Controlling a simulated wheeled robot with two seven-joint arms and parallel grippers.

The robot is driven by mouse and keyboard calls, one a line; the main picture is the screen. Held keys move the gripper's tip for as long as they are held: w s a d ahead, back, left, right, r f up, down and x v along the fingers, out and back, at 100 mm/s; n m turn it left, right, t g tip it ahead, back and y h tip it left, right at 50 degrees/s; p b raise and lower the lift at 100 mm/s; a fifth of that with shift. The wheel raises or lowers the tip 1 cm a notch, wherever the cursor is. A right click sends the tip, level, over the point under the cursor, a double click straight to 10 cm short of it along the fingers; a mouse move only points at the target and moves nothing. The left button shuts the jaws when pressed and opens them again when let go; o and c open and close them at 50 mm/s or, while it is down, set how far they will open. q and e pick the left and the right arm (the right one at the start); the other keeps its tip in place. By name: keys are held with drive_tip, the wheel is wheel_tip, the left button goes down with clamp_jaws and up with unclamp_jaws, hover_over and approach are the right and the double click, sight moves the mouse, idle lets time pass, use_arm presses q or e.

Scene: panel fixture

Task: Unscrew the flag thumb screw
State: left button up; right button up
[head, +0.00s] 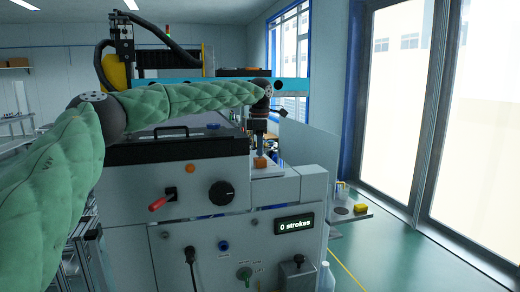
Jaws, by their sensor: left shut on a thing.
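My left arm reaches across from the left over the panel fixture (120,208). Its gripper (260,153) points down above the fixture's upper right ledge. It is shut on a small orange piece (260,162), which looks like the flag thumb screw. The fingertips cover its upper part, and its thread and seat cannot be made out. My right gripper is not in view.
The fixture's front carries a red-handled lever (162,200), a black knob (221,193), an orange button (190,168) and a display (294,224) reading "0 strokes". A side shelf (345,210) holds a yellow item (361,208). Green floor is open at right.

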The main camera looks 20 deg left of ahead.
use_arm(q)
drive_tip(key=shift+f+n, duration=0.1)
drive_tip(key=shift+n, duration=0.9)
drive_tip(key=shift+n+b, duration=0.35)
drive_tip(key=shift+n, duration=0.15)
drive_tip(key=n, duration=0.2)
drive_tip(key=shift+n+b, duration=0.3)
drive_tip(key=n, duration=0.2)
drive_tip(key=shift+n+b, duration=0.3)
drive_tip(key=shift+n, duration=0.1)
drive_tip(key=n, duration=0.2)
drive_tip(key=shift+n+b, duration=0.3)
drive_tip(key=shift+n, duration=0.8)
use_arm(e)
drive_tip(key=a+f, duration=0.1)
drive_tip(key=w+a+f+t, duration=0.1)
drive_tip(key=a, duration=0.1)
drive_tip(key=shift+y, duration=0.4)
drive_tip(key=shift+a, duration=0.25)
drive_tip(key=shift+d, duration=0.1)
